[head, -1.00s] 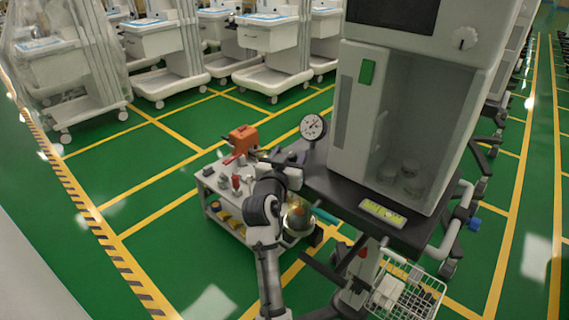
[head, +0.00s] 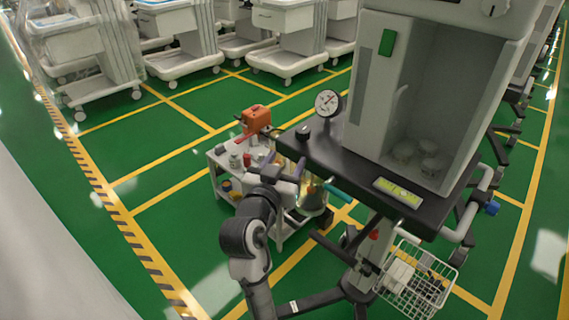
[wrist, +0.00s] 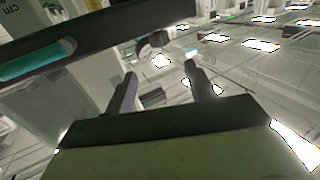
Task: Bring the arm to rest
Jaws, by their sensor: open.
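My gripper (wrist: 162,88) is open in the wrist view, with its two dark fingers apart and nothing between them. In the head view my arm (head: 246,240) is bent, and its wrist end is beside the left end of the anaesthesia cart's dark worktop (head: 334,160). A dark bar with a teal part (wrist: 38,60) crosses the upper left of the wrist view, close to the gripper. A teal rod (head: 337,192) also shows at the worktop's front edge in the head view.
A small trolley (head: 218,160) with an orange device (head: 257,118) and several small items stands behind my arm. A gauge (head: 328,102) stands on the worktop's left end. A wire basket (head: 416,282) hangs at the front. Green floor is free to the left.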

